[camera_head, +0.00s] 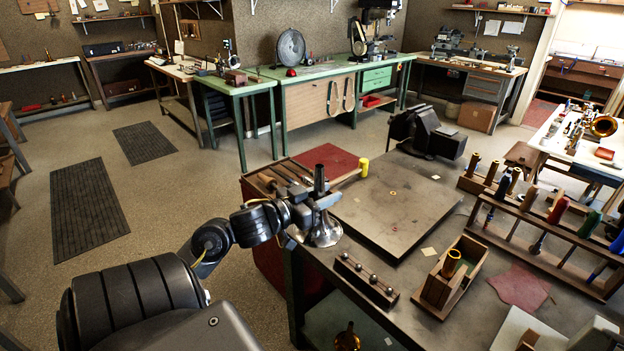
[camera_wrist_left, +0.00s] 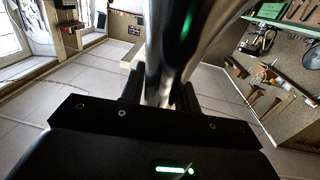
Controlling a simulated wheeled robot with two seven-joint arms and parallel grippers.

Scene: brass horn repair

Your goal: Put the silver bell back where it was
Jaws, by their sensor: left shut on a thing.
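The silver bell (camera_head: 323,235) is upright, flare down and narrow end up, at the near left corner of the dark workbench. My left gripper (camera_head: 318,203) is shut around its stem. In the left wrist view, the shiny bell stem (camera_wrist_left: 172,65) stands between the two fingers (camera_wrist_left: 160,95). I cannot tell whether the flare touches the bench top or hangs just above it. My right gripper is not in view.
A flat steel plate (camera_head: 395,210) lies right of the bell. A small wooden block with steel balls (camera_head: 365,280), a wooden box (camera_head: 460,275) and a tool rack (camera_head: 540,225) stand on the bench. A yellow-headed mallet (camera_head: 364,167) lies behind the bell.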

